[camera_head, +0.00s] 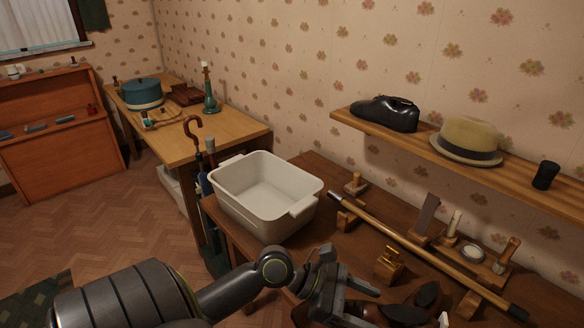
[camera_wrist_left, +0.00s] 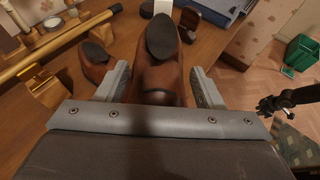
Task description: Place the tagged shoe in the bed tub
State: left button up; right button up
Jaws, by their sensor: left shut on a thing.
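My left gripper (camera_wrist_left: 153,88) is shut on a brown shoe (camera_wrist_left: 157,82), with a jaw on each side of it; the shoe's dark patch faces up. In the head view my left gripper (camera_head: 352,302) is low over the front of the brown table, beside brown shoes (camera_head: 403,313) with dark soles. A small white piece (camera_head: 443,320), perhaps a tag, shows there; which shoe bears it I cannot tell. Another brown shoe (camera_wrist_left: 94,62) lies to the left in the wrist view. The white tub (camera_head: 262,226) stands empty on the table's left end. A dark form, probably my right gripper (camera_wrist_left: 268,106), is small at the wrist view's right.
A long pole (camera_head: 420,250) rests on wooden supports along the table, with a brass-coloured piece (camera_head: 389,264) in front of it. A wall shelf (camera_head: 450,152) bears a black shoe (camera_head: 388,113) and a hat (camera_head: 467,139). Umbrellas (camera_head: 193,133) stand left of the tub.

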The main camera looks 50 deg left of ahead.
aim_at(276, 204)
jog(key=j+z, duration=0.1)
jog(key=j, duration=0.3)
jog(key=k+j+z, duration=0.1)
jog(key=j, duration=0.3)
jog(key=k+j+z, duration=0.1)
jog(key=j, duration=0.3)
jog(key=k+j+z, duration=0.1)
jog(key=j, duration=0.3)
jog(key=k+j+z, duration=0.1)
jog(key=j, duration=0.25)
jog(key=k+j, duration=0.15)
jog(key=j, duration=0.2)
jog(key=k+j, duration=0.1)
jog(key=j, duration=0.25)
jog(key=k+j, duration=0.15)
jog(key=j, duration=0.25)
jog(key=k+j, duration=0.15)
jog(key=j, duration=0.2)
jog(key=k+j, duration=0.1)
jog(key=j, duration=0.25)
jog(key=i+j, duration=0.15)
jog(key=i, duration=0.8)
